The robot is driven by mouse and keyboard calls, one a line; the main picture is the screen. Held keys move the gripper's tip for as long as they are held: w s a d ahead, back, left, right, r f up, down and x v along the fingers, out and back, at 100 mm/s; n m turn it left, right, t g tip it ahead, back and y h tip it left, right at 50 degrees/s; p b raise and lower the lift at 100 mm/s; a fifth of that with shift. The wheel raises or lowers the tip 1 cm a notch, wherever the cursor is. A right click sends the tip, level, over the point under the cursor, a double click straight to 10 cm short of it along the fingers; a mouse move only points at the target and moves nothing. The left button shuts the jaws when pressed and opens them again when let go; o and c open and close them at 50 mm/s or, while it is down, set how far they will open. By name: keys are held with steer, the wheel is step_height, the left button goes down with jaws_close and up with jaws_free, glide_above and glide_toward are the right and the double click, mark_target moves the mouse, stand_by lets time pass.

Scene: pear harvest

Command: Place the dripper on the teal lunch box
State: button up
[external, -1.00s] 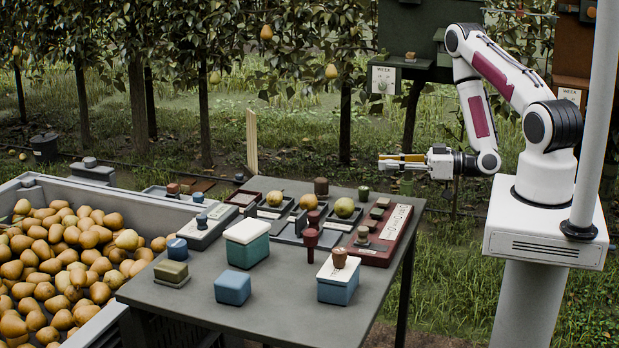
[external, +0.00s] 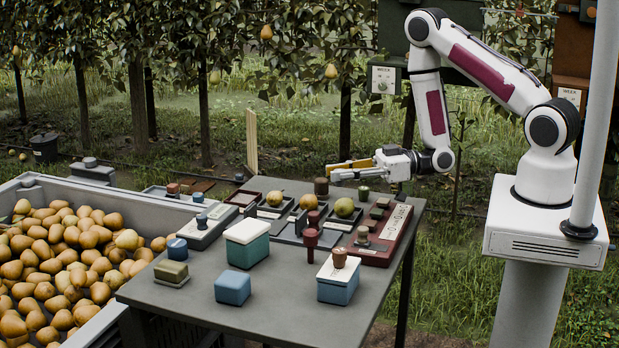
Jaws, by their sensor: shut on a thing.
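The teal lunch box (external: 247,252) has a white lid and stands left of the table's middle; its top is bare. I cannot tell which thing is the dripper: a small brown cup (external: 339,258) sits on the white lid of a blue box, and a dark red funnel-like piece (external: 311,238) stands behind it. My gripper (external: 345,170) is above the table's back edge, well away from the teal box, pointing left. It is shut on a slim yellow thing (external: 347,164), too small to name.
The table (external: 195,295) also holds a small blue box (external: 233,288), an olive block (external: 171,271), trays with pears and a red tray (external: 397,229). A bin of pears (external: 70,265) stands at the left. The front of the table has free room.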

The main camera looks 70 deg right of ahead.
steer(key=w+a+r+n+g+y, duration=0.1)
steer(key=w+a+r, duration=0.15)
steer(key=a, duration=0.45)
steer(key=w+a+r+n+g+y, duration=0.1)
steer(key=w+a, duration=0.3)
steer(key=a, duration=0.3)
steer(key=w+a+r+n+g+y, duration=0.1)
steer(key=w+a+r, duration=0.15)
steer(key=a, duration=0.45)
steer(key=m+t+h, duration=0.1)
steer(key=m+t, duration=0.1)
glide_above(247, 228)
steer(key=shift+d, duration=0.1)
steer(key=shift+f, duration=0.1)
steer(key=shift+f, duration=3)
steer(key=shift+f, duration=1.9)
steer(key=shift+f, duration=0.1)
